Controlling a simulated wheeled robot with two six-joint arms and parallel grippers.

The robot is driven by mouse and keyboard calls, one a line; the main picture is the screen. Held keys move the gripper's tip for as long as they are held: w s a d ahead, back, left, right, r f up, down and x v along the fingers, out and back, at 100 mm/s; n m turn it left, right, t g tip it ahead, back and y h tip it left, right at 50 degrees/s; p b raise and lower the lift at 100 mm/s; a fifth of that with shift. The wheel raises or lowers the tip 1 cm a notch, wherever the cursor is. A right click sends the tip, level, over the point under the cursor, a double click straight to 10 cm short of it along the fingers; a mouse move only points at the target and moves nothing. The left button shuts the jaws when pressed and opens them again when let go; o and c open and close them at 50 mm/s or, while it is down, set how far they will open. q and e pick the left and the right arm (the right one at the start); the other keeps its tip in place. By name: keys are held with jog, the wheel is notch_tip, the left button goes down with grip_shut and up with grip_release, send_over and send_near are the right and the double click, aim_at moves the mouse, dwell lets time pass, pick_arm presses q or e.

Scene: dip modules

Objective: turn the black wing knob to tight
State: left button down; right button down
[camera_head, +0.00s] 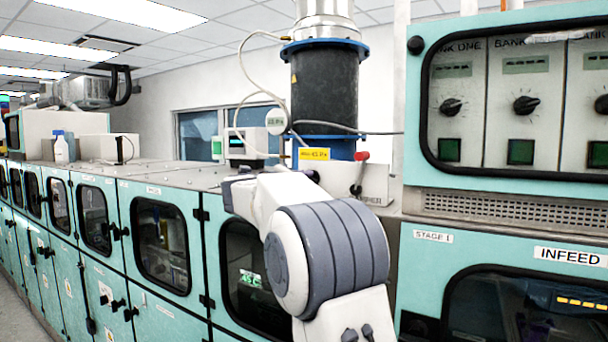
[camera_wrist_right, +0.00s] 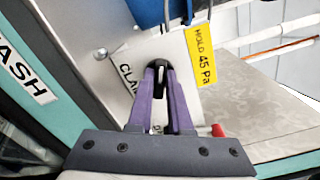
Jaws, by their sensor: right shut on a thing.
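The black wing knob (camera_wrist_right: 157,65) shows in the right wrist view on a white plate (camera_wrist_right: 134,49), with a partly covered label starting "CLA" beside it. The purple fingers of my right gripper (camera_wrist_right: 160,78) are closed on the knob from both sides, so much of it is covered. A pale strip shows between the fingertips. I cannot read the knob's setting. My left gripper is in neither view.
A yellow "HOLD 45 Pa" label (camera_wrist_right: 201,56) and a red-tipped handle (camera_wrist_right: 217,130) are close to the gripper. The black and blue column (camera_head: 325,85) rises behind my arm. The "INFEED" cabinet (camera_head: 500,225) stands at right, and teal cabinets (camera_head: 95,270) line the left.

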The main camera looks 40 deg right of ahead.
jog(key=n+p, duration=0.2)
jog(key=n, duration=0.2)
jog(key=shift+f+n, duration=0.15)
jog(key=shift+n, duration=0.25)
dwell(0.4)
jog(key=c, duration=0.8)
grip_release()
jog(key=shift+c, duration=0.2)
jog(key=b+v, duration=0.4)
jog(key=v, duration=0.6)
jog(key=shift+a+b, duration=0.25)
jog(key=shift+b, duration=0.1)
